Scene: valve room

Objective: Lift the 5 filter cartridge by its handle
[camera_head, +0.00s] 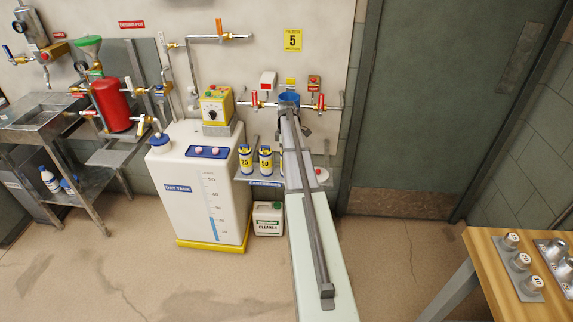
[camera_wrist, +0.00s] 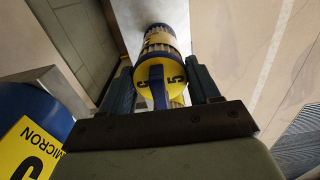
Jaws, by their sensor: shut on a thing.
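The 5 filter cartridge (camera_wrist: 178,74) shows in the wrist view, end-on, with a yellow cap marked 5, a pleated pale body and blue bands. Its blue handle (camera_wrist: 157,88) stands across the cap, facing the camera. My gripper (camera_wrist: 161,84) has one finger on each side of the cap and handle and is shut on the cartridge. The exact contact is hard to see. In the head view my arm reaches to the wall and hides the cartridge. A blue housing (camera_head: 290,98) shows at the arm's far end.
Cartridges marked 25 (camera_head: 245,160) and 50 (camera_head: 265,161) stand on the wall shelf (camera_head: 262,180), left of my arm. Red-handled valves (camera_head: 321,102) flank the housing. The white day tank (camera_head: 180,190) stands left, a wooden table (camera_head: 490,262) right. A yellow MICRON label (camera_wrist: 35,150) shows in the wrist view.

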